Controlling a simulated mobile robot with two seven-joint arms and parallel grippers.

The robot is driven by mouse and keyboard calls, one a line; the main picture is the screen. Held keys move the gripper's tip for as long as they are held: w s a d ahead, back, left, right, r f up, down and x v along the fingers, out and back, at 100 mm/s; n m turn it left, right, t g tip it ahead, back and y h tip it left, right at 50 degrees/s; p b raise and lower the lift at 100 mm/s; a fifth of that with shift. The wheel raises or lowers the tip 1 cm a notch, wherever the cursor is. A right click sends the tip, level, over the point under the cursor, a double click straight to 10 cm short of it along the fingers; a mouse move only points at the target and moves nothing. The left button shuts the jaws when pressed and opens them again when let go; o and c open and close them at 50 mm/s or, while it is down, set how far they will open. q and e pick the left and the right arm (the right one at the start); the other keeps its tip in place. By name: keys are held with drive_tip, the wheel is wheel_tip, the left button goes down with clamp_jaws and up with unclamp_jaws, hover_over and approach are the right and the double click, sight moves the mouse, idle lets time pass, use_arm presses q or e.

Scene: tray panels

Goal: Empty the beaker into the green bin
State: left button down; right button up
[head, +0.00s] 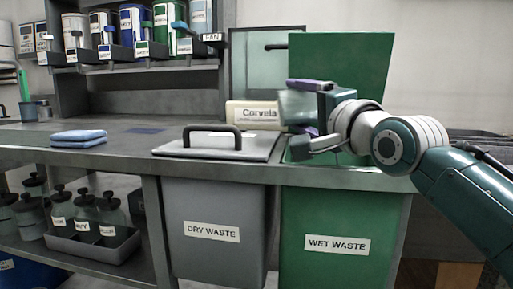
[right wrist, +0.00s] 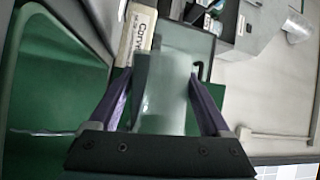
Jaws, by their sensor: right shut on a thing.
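The beaker (right wrist: 165,95) is a pale, translucent vessel between the purple fingers of my right gripper (right wrist: 160,105) in the right wrist view. In the head view the right gripper (head: 312,112) is shut on the beaker (head: 296,106), over the mouth of the green bin (head: 345,235). The fingers partly cover the beaker, and I cannot tell its exact tilt or its contents. The green bin is labelled WET WASTE and its green lid (head: 350,55) stands open behind the gripper. My left gripper is not in view.
The grey DRY WASTE bin (head: 212,235) stands left of the green bin, under a closed lid with a handle (head: 215,147). A cream container labelled Corvela (head: 252,114) is behind the gripper. Blue cloths (head: 78,137) lie on the counter at left.

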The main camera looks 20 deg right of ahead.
drive_tip(key=shift+a+f+m, duration=0.1)
drive_tip(key=shift+f+m, duration=0.05)
drive_tip(key=shift+m, duration=0.25)
drive_tip(key=shift+f+m+t, duration=0.15)
drive_tip(key=shift+m+t, duration=0.15)
drive_tip(key=shift+m, duration=0.2)
drive_tip(key=shift+d+r+m+h, duration=0.2)
drive_tip(key=shift+m+h, duration=0.1)
drive_tip(key=shift+m, duration=0.2)
